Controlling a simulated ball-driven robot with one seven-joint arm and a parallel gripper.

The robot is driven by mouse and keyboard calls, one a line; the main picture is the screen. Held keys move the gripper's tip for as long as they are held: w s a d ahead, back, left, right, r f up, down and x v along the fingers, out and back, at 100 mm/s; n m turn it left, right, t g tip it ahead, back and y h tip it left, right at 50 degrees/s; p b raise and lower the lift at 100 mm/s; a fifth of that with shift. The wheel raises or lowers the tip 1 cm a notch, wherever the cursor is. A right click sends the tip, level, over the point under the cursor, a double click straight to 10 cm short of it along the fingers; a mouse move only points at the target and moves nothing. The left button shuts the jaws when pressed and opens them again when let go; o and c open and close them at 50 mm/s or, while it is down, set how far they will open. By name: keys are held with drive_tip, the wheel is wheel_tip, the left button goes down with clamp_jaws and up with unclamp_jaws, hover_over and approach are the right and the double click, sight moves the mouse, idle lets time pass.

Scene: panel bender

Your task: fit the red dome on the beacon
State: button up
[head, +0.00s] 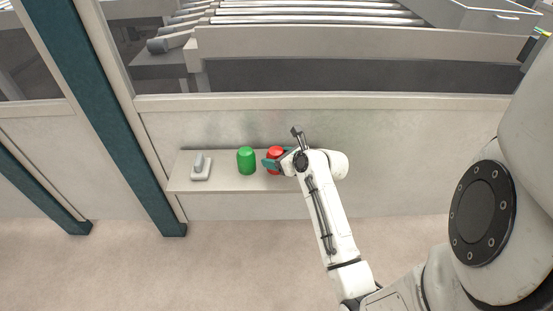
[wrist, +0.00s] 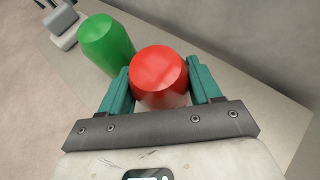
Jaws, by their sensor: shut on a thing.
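The red dome (head: 275,152) is at the right part of a narrow shelf (head: 228,184); it also shows in the wrist view (wrist: 158,75). My gripper (wrist: 160,76) has one teal finger on each side of the red dome and is shut on it. In the head view my gripper (head: 274,163) partly covers the dome's lower part. Whether the dome touches the shelf I cannot tell. No part is clearly recognisable as the beacon; a small grey fixture (head: 201,168) with a flat base and a raised part stands at the shelf's left end.
A green dome (head: 246,160) stands on the shelf just left of the red one, close to my left finger in the wrist view (wrist: 106,44). A pale wall panel (head: 225,128) rises behind the shelf. Teal posts (head: 120,130) stand at the left. The floor in front is clear.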

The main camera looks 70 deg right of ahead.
drive_tip(key=o, duration=1)
drive_tip(key=shift+o, duration=0.2)
drive_tip(key=shift+r, duration=0.1)
